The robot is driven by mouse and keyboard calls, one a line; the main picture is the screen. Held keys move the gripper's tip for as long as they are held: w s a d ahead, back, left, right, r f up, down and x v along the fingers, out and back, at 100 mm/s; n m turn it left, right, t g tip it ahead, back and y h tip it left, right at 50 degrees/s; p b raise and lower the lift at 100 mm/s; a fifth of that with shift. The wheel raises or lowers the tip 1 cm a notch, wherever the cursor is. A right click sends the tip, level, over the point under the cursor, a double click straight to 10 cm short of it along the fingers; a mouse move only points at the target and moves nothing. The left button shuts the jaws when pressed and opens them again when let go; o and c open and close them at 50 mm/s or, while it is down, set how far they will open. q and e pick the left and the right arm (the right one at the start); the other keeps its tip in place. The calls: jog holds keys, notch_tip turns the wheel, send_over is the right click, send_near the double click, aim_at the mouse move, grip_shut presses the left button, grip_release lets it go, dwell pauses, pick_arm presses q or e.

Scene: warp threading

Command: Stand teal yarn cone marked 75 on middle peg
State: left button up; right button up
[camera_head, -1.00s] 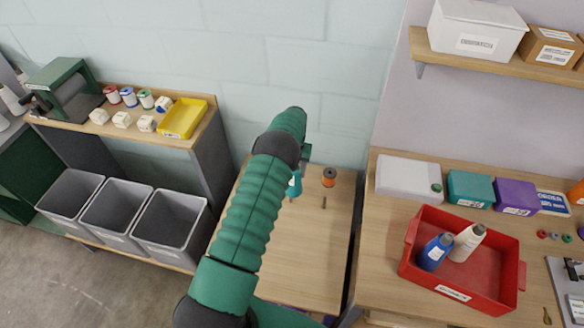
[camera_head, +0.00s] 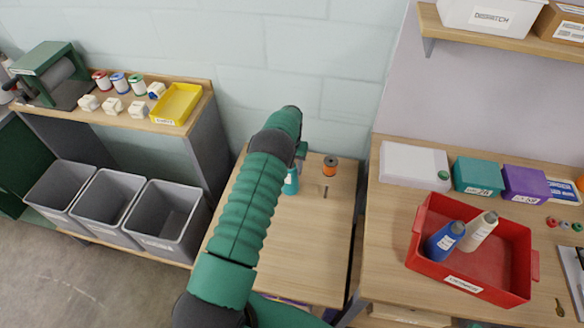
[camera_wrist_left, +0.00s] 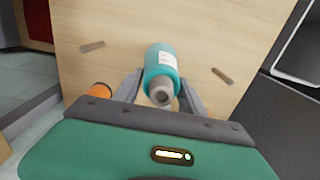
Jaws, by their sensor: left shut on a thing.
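The teal yarn cone (camera_head: 291,182) is over the wooden peg table (camera_head: 305,250). In the left wrist view, the teal cone (camera_wrist_left: 160,65) sits between the fingers of my left gripper (camera_wrist_left: 160,90), with its narrow grey tip towards the camera and a white label on its side; its number is unreadable. My left gripper (camera_head: 300,152) is shut on it, mostly hidden behind my arm in the head view. One bare peg (camera_wrist_left: 92,47) and another bare peg (camera_wrist_left: 222,76) flank the cone. The middle peg is not visible; I cannot tell whether the cone is around it. My right gripper is out of view.
On the right bench, a red tray (camera_head: 470,278) holds a blue cone (camera_head: 443,241) and a cream cone (camera_head: 479,230). Grey bins (camera_head: 165,222) stand at left.

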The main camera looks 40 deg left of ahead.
pick_arm(q)
jog(key=shift+a+f, duration=0.25)
jog(key=shift+a, duration=0.15)
jog(key=shift+d+f+b, duration=0.15)
jog(key=shift+d+b, duration=0.35)
jog(key=shift+a+f, duration=0.1)
jog(key=shift+f, duration=0.15)
jog(key=shift+a, duration=0.2)
jog(key=o, duration=1.2)
jog(key=shift+d, duration=0.1)
